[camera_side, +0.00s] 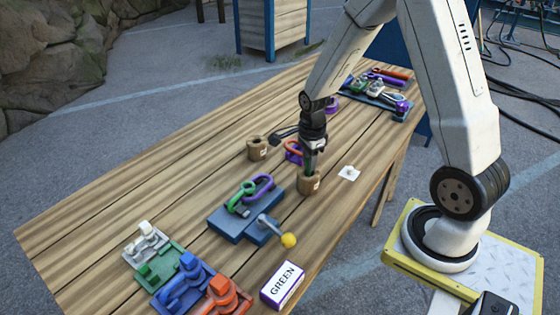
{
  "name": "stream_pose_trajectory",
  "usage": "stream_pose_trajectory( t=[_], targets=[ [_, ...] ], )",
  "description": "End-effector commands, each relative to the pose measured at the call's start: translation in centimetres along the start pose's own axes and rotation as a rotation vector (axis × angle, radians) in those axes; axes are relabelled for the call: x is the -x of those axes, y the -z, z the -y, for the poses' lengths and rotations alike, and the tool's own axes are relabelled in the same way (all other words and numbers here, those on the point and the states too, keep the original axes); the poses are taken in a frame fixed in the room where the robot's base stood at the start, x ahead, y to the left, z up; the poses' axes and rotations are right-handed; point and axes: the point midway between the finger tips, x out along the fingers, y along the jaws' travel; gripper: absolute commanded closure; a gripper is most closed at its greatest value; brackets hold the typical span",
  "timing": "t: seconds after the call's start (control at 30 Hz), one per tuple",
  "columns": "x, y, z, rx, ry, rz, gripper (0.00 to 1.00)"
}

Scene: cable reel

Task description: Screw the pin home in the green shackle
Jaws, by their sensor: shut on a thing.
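The green shackle (238,199) lies on a blue block (232,223) near the middle of the table, linked with a purple ring (262,187). My gripper (311,171) points straight down at the mouth of the right brown cup (309,186), to the right of the shackle and apart from it. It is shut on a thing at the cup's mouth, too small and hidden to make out. I cannot tell the pin apart in this view.
A lever with a yellow knob (289,240) stands at the blue block's right side. A second brown cup (257,150), an orange-and-purple piece (293,151) and a white card (349,173) lie nearby.

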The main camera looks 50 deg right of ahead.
Motion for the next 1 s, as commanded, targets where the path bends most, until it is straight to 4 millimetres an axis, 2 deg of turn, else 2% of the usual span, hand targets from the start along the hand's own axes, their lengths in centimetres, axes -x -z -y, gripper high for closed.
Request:
stream_pose_trajectory(
  t=[1.0],
  targets=[
    [4.2, 0.0, 0.0, 0.000, 0.001, 0.000, 1.00]
  ],
)
